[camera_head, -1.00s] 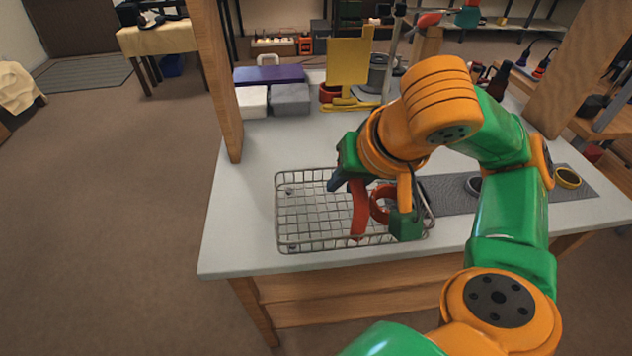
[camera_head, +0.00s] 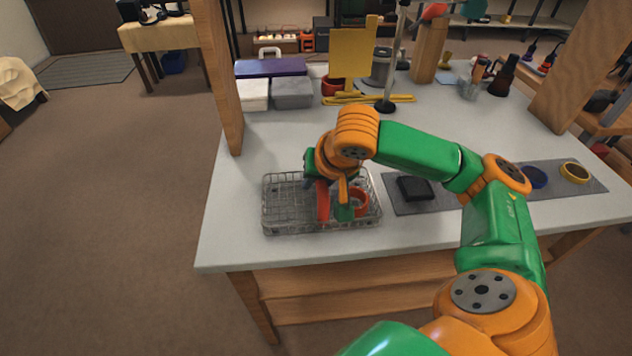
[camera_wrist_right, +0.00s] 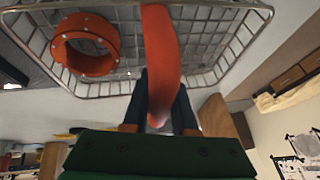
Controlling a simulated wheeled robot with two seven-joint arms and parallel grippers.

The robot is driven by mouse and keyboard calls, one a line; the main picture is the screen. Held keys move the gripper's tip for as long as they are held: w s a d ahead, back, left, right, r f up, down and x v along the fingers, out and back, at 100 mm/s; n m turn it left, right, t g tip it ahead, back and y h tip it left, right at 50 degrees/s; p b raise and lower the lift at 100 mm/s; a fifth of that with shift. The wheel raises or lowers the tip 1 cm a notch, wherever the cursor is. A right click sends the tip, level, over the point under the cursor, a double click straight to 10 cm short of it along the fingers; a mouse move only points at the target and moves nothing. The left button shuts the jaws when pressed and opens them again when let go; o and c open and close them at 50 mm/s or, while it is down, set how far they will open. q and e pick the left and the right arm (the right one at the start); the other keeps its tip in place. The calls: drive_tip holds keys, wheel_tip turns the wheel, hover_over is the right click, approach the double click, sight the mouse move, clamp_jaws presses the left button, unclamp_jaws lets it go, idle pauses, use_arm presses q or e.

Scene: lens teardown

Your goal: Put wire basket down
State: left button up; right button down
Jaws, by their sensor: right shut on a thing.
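The wire basket (camera_head: 283,207) is a shallow metal mesh basket at the front left of the white worktop. It also shows in the wrist view (camera_wrist_right: 215,35). A curved red handle (camera_head: 322,203) crosses it, seen in the wrist view as a red band (camera_wrist_right: 163,50). My right gripper (camera_head: 314,184) is shut on this handle, with its dark fingers on either side of it in the wrist view (camera_wrist_right: 158,95). A red ring (camera_head: 359,201) lies inside the basket. I cannot tell whether the basket's base touches the worktop. My left gripper is not in view.
A grey mat (camera_head: 400,205) to the right holds a black block (camera_head: 415,188), a blue ring (camera_head: 535,177) and a yellow ring (camera_head: 576,171). Boxes (camera_head: 291,93) and a yellow stand (camera_head: 351,55) are at the back. A wooden post (camera_head: 221,80) rises at the left edge.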

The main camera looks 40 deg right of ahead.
drive_tip(key=c, duration=0.7)
unclamp_jaws()
